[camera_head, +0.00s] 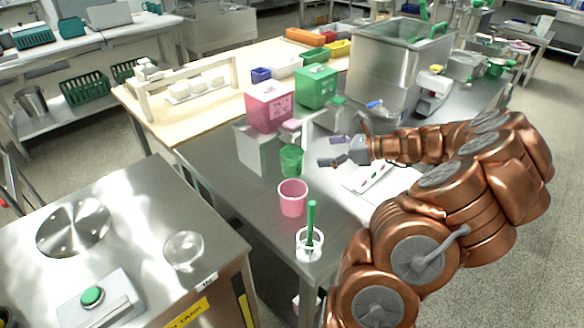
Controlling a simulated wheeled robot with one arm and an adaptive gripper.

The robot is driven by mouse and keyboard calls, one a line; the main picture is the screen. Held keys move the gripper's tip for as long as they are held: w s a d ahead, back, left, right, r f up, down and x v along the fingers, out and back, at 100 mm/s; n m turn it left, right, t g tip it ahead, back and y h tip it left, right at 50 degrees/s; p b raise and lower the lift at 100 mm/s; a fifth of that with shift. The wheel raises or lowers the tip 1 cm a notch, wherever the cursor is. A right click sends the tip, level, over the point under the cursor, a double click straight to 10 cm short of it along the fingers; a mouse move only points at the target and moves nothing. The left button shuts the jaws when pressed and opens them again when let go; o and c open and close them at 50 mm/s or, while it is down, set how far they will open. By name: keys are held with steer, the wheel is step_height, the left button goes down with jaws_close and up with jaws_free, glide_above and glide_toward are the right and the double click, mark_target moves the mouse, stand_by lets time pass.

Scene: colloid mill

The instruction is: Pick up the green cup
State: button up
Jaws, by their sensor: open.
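The green cup (291,161) stands upright on the steel table, behind a pink cup (293,199). My gripper (324,151) is open and empty just to the right of the green cup, at about rim height in the picture. Its fingers point left toward the cup. A gap shows between the fingers and the cup, though the depth between them is hard to judge.
A white cup (309,246) holding a green-handled tool stands near the table's front edge. Pink (269,107) and green (316,87) boxes stand behind the green cup. A white tray (367,178) lies under my arm. A steel tank (385,70) stands farther back.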

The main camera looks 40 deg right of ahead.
mark_target(282, 153)
steer(key=p+x, duration=0.1)
steer(key=x, duration=1)
steer(key=shift+w+f+p, duration=0.25)
steer(key=shift+w+p, duration=0.05)
steer(key=shift+p, duration=0.05)
steer(key=c, duration=1.4)
steer(key=shift+d, duration=0.1)
steer(key=shift+r, duration=0.15)
